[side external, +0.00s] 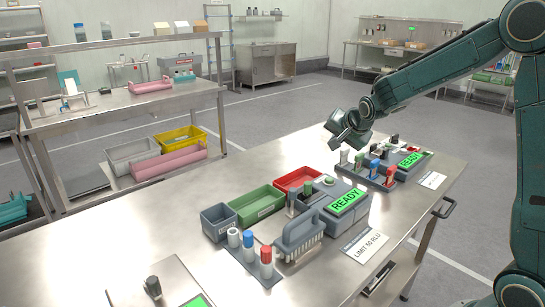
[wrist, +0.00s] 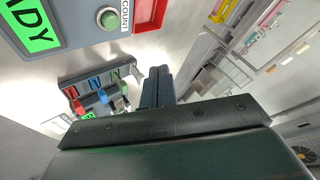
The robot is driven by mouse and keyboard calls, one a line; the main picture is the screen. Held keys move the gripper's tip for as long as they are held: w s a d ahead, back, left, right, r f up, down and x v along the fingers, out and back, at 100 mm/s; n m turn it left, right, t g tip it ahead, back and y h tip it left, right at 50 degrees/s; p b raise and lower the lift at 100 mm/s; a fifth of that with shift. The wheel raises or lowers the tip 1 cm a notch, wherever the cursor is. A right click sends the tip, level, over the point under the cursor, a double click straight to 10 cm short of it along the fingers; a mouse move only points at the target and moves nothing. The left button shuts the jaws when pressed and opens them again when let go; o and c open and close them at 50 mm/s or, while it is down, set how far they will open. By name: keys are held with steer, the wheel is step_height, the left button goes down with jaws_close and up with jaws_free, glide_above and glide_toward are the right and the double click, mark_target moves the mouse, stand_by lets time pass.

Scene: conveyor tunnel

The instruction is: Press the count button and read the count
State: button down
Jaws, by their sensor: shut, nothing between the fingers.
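The grey counting device (side external: 318,203) stands on the steel bench, with a lit green display (side external: 347,201) reading READY. The same display shows partly cut off at the top left of the wrist view (wrist: 30,22). The round green count button (wrist: 109,18) sits on the device next to a COUNT label (wrist: 125,15); it also shows in the side view (side external: 328,181). No count number shows. My gripper (side external: 334,140) is shut and empty, in the air above and behind the device, apart from the button. Its closed fingers show in the wrist view (wrist: 159,72).
A red bin (side external: 298,179), a green bin (side external: 256,204) and a grey bin (side external: 219,222) stand left of the device. A rack of coloured pieces (side external: 375,178) and a second READY display (side external: 411,159) are behind it.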

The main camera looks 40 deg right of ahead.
mark_target(331, 180)
steer(key=shift+f, duration=0.1)
steer(key=shift+f, duration=4.35)
steer(key=shift+f, duration=1)
stand_by(0.5)
steer(key=shift+r, duration=1)
steer(key=shift+r, duration=0.2)
steer(key=shift+r, duration=2.35)
